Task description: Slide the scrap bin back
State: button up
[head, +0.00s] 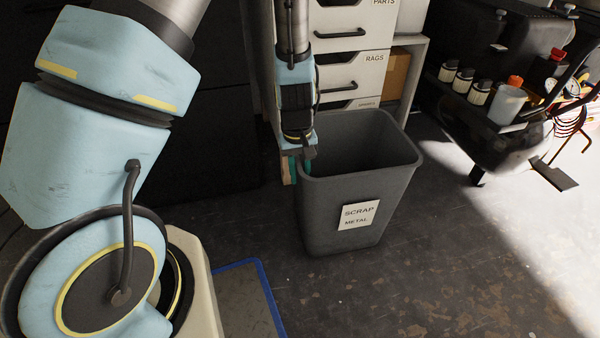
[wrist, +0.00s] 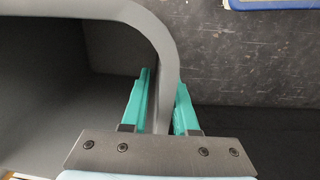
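The scrap bin (head: 324,219) is a grey, open-topped tapered bin with a "SCRAP METAL" label. It stands upright on the floor in the middle of the head view. My gripper (head: 298,168) points down at the bin's left rim. In the wrist view my gripper's teal fingers (wrist: 163,100) straddle the bin's rim (wrist: 166,62), one inside and one outside. The inside of the bin is dark and looks empty where visible.
A drawer cabinet (head: 350,68) with PARTS and RAGS labels stands right behind the bin. A black compressor (head: 505,135) with bottles is at the right. A blue-edged mat (head: 262,280) lies at front left. The floor in front and right of the bin is clear.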

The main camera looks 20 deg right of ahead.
grip_shut()
dwell(1.1)
